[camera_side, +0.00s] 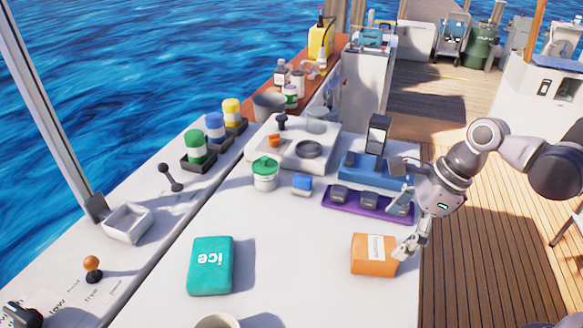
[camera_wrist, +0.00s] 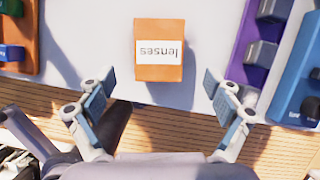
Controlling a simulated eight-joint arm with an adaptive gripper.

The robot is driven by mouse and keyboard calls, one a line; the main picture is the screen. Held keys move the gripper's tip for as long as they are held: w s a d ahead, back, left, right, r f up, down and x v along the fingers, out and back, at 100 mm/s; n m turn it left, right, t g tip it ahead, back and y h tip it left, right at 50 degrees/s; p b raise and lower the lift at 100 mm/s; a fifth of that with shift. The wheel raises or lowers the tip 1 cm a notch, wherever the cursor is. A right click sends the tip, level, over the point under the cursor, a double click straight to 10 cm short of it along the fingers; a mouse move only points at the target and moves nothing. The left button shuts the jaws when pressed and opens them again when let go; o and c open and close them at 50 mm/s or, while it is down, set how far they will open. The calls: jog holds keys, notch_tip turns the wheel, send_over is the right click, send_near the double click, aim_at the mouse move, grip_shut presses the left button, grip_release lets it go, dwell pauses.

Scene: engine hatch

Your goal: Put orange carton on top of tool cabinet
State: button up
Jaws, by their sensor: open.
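The orange carton (camera_side: 374,255) lies on the white worktop near its right edge, with a white label on top. In the wrist view the orange carton (camera_wrist: 158,66) is just beyond the gap between my fingers, its label reading "lenses". My gripper (camera_side: 408,247) is at the carton's right side in the side view; whether it touches is unclear. My gripper (camera_wrist: 160,93) is open and empty in the wrist view, its fingers apart on either side. A pale cabinet (camera_side: 366,85) behind the worktop may be the tool cabinet; I cannot be sure.
A purple tray (camera_side: 352,203) with dark blocks and a blue holder (camera_side: 360,170) stand behind the carton. A teal ice pack (camera_side: 211,265) lies left. A green-lidded jar (camera_side: 265,173) and small blue item (camera_side: 302,184) stand farther back. The middle worktop is clear.

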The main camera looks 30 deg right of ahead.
aim_at(380, 248)
jog(key=shift+x, duration=3.7)
jog(key=shift+s, duration=0.1)
jog(key=c, duration=1.5)
jog(key=shift+o, duration=0.2)
